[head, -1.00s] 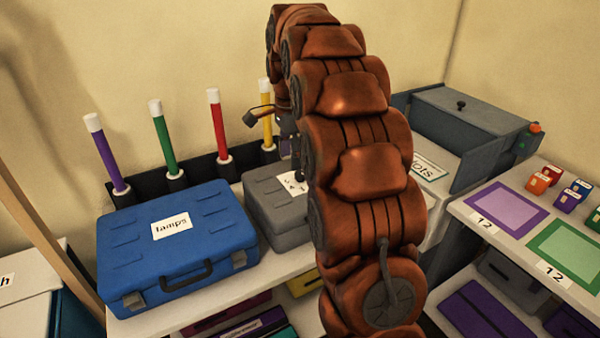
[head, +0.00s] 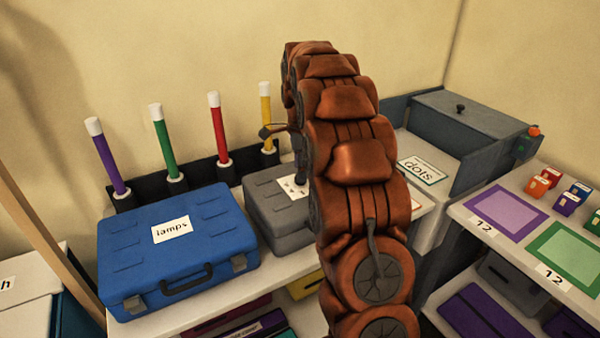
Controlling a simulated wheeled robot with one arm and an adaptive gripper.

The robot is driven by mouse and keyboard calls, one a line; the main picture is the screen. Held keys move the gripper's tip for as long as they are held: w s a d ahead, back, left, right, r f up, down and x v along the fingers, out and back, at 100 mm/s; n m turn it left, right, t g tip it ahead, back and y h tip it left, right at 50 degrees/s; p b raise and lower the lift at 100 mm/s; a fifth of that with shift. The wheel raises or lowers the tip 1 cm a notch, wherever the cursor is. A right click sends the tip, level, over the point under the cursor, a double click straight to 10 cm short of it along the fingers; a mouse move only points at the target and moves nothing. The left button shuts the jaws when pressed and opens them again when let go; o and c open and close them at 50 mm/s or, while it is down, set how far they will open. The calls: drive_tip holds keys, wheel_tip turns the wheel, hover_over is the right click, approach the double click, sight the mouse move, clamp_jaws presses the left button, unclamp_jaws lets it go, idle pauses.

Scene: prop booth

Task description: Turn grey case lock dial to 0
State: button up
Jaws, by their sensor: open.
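The grey case (head: 280,227) lies on the white shelf, to the right of the blue case. Its right part is hidden behind my arm. A white label (head: 291,187) with dark marks is on its lid, too small to read fully. A small dark round piece (head: 301,180), perhaps the lock dial, shows at the label beside my arm; its setting cannot be read. My gripper (head: 298,148) is open, above the back of the grey case. My arm hides most of it, and I cannot tell whether it touches anything.
A blue case (head: 205,260) labelled "lamps" stands to the left. Purple, green, red and yellow tubes (head: 219,130) stand upright in a dark rack behind. A side shelf (head: 470,215) holds coloured mats and small blocks.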

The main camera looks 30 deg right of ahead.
drive_tip(key=shift+f, duration=1.1)
clamp_jaws()
